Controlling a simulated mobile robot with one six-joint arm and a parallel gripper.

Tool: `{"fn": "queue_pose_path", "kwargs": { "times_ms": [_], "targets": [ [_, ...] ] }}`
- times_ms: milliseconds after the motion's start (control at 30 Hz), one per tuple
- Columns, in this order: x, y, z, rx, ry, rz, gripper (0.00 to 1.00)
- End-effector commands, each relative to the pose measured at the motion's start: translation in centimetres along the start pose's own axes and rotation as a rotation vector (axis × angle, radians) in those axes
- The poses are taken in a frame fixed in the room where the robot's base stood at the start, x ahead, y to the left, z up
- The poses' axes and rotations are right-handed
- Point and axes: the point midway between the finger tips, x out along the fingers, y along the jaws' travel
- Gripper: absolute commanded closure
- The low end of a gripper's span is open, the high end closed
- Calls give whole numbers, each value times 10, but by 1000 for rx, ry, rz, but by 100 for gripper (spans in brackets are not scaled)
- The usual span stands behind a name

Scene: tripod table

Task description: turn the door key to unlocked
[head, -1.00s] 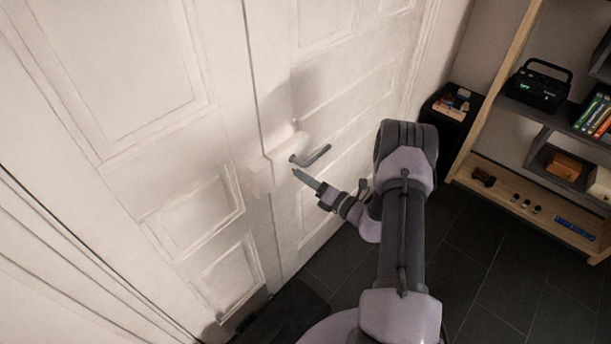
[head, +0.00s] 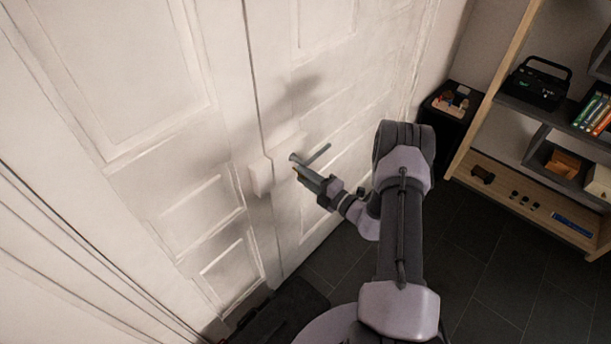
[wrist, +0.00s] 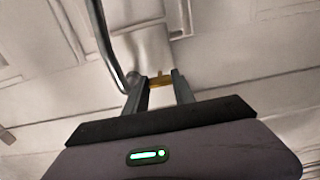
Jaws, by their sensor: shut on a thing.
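The door key (wrist: 160,80) is a small brass-coloured piece between my gripper's fingertips in the wrist view. My gripper (head: 298,172) is shut on the key at the white door (head: 350,130), just below the door handle (head: 313,156). In the wrist view my gripper (wrist: 158,84) shows its two dark fingers, one on each side of the key. The handle (wrist: 108,45) is a grey metal lever close beside the left finger. The keyhole is hidden, and I cannot tell the key's turn angle.
A white lock box (head: 261,177) is on the door left of the handle. At the right stand a small black table (head: 466,121) with small items and a wooden shelf unit (head: 535,212) holding a black radio (head: 537,86) and books. Dark floor tiles (head: 480,270) are clear.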

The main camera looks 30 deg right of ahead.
Motion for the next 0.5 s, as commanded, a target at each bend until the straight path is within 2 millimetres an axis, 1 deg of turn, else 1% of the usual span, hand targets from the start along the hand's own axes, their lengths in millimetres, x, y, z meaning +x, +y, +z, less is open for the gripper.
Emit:
{"fn": "queue_pose_path", "kwargs": {
  "times_ms": [467, 500],
  "targets": [
    [0, 0, -1, 14, 2, -1, 100],
    [0, 0, -1, 14, 2, -1, 67]
  ]
}}
